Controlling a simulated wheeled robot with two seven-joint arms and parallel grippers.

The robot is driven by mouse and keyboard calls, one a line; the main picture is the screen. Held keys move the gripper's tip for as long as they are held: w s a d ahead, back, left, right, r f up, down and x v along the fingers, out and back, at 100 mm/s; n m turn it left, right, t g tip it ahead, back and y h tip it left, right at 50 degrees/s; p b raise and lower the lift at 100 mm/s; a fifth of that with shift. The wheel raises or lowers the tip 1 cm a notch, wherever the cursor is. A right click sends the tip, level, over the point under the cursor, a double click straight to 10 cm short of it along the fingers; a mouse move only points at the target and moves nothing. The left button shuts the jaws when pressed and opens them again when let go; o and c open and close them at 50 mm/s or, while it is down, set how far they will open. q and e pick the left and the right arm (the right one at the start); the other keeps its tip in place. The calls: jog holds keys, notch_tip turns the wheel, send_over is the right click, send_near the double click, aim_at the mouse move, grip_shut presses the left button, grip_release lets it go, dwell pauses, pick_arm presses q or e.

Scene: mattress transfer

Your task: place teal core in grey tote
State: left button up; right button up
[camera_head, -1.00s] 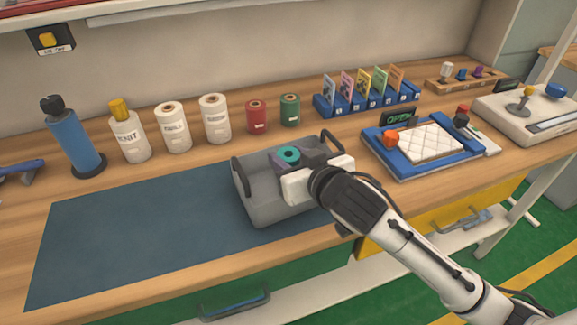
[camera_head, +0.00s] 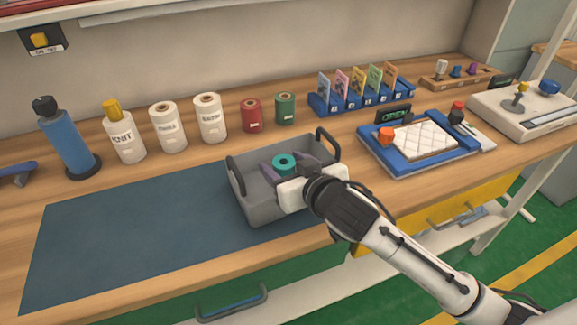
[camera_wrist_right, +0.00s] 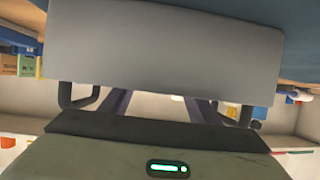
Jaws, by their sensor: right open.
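The teal core (camera_head: 284,162), a short ring with a dark hole, shows inside the grey tote (camera_head: 262,213), near its middle. The tote is an open box with dark handles at both ends and stands on the dark blue mat's right end. My right gripper (camera_head: 286,166) reaches into the tote from the right, its purple-grey fingers open on either side of the core. I cannot tell whether the core touches the tote floor. In the right wrist view, the tote's grey wall (camera_wrist_right: 165,60) fills the middle and the core is not visible. My left gripper is out of view.
A blue bottle (camera_head: 66,145), white spools (camera_head: 167,128), a red spool (camera_head: 251,116) and a green spool (camera_head: 285,109) line the back. A blue tray with a quilted white pad (camera_head: 425,138) stands right of the tote. The blue mat (camera_head: 130,230) is bare to the left.

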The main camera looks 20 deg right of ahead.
jog(key=shift+s+r, duration=0.15)
jog(key=shift+s, duration=0.1)
jog(key=v, duration=1.1)
jog(key=shift+s, duration=0.2)
jog(key=shift+d+r, duration=0.1)
